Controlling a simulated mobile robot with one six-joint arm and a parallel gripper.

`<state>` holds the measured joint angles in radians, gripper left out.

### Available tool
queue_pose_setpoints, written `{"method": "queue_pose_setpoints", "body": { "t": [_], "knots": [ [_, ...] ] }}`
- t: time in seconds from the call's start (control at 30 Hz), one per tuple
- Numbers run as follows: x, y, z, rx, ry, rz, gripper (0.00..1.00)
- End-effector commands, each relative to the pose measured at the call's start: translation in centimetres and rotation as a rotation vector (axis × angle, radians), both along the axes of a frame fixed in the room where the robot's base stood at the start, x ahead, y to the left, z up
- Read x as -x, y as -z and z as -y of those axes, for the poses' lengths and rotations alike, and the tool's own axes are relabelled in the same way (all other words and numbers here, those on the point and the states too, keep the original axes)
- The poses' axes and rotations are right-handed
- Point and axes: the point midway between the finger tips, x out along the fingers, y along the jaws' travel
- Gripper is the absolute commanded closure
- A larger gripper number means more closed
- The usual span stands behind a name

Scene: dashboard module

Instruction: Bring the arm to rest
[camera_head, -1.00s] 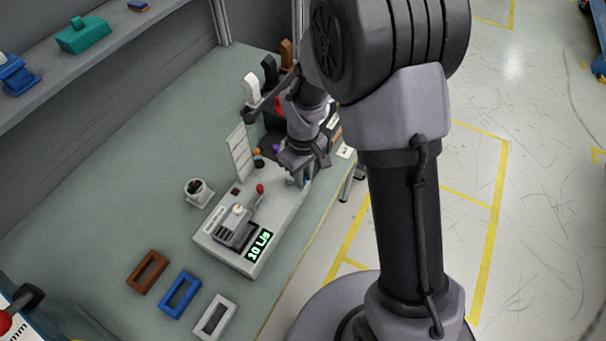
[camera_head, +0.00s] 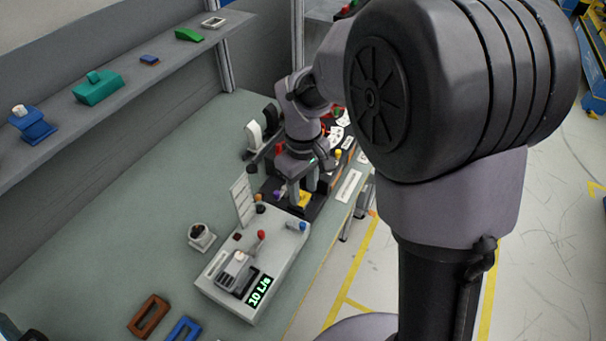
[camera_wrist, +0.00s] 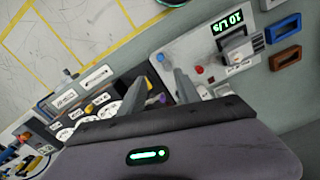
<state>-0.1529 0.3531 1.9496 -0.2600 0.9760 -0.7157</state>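My gripper (camera_head: 303,190) hangs fingers-down above the far end of the bench, just beyond the grey dashboard module (camera_head: 215,280). Its two fingers stand apart with nothing visible between them; the wrist view (camera_wrist: 160,92) also shows this gap. The module has a green display (camera_head: 260,290) that reads 10 L/s in the wrist view, a red-tipped lever (camera_head: 261,235) and a blue knob (camera_head: 303,226). The fingers appear clear of the module. My arm covers part of the bench's far right side.
A brown frame (camera_head: 149,316) and a blue frame (camera_head: 184,330) lie in front. Dark panels with labels and small controls lie around the gripper. A shelf (camera_head: 110,107) with several blocks runs along the left.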

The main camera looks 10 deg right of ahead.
Motion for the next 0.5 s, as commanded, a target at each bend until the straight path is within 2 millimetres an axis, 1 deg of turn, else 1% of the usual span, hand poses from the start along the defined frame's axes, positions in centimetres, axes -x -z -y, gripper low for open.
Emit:
{"method": "queue_pose_setpoints", "body": {
  "t": [0.03,0.1,0.17,0.27,0.5],
  "knots": [
    [0.0,-1.2,0.0,-0.001,0.001,0.001,0.61],
    [0.0,-2.1,0.0,0.000,-0.001,0.000,0.61],
    [0.0,-2.6,0.0,0.000,-0.001,0.000,0.61],
    [0.0,-2.9,0.0,0.001,0.000,-0.001,0.61],
    [0.0,-2.8,0.0,0.000,0.000,-0.001,0.61]
  ]
}}
